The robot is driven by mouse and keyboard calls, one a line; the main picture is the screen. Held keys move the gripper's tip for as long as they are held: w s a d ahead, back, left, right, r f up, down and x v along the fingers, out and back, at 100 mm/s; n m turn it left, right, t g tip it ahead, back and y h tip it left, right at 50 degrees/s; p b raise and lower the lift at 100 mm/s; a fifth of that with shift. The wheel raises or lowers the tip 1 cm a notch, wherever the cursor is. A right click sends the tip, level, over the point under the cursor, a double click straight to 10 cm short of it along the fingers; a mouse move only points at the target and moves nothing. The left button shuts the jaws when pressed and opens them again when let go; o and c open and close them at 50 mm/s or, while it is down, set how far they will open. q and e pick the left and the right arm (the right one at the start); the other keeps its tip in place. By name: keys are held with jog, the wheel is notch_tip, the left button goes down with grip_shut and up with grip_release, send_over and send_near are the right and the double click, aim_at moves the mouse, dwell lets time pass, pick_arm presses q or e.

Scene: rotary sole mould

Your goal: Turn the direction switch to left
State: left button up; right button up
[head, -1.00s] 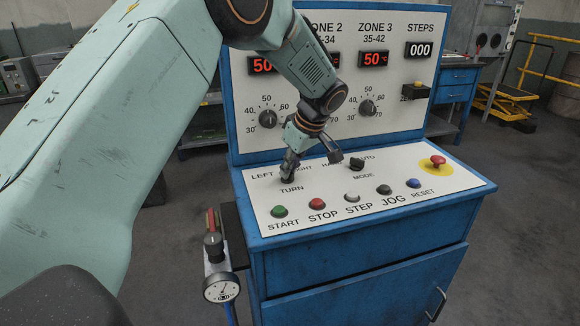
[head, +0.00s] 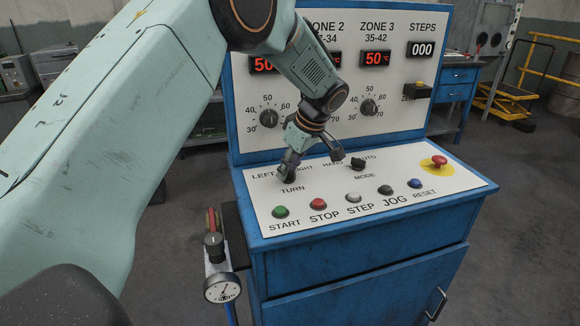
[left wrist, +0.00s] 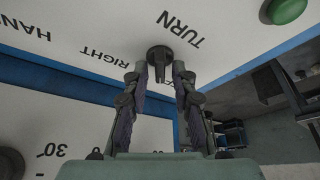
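The direction switch is a black rotary knob above the word TURN on the white sloping panel (head: 330,215). In the head view my left gripper (head: 289,174) is down at it and covers most of it. The left wrist view shows the switch (left wrist: 160,58) between the two fingertips of my left gripper (left wrist: 160,70). The fingers are apart, one on each side of the knob, with narrow gaps. The knob's bar points away from TURN, roughly between the RIGHT label and the side of LEFT. My right gripper is not in view.
The black MODE switch (head: 357,164) stands to the right. Coloured buttons, including the green START button (head: 280,212), line the panel's front. A red emergency button (head: 439,161) is at the right. The upright panel with dials and displays rises behind.

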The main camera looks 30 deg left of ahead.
pick_arm(q)
jog(key=shift+o, duration=0.2)
jog(key=shift+d+r, duration=0.2)
jog(key=shift+d, duration=0.1)
jog(key=v, duration=1.1)
jog(key=shift+d+r, duration=0.2)
jog(key=shift+r, duration=0.15)
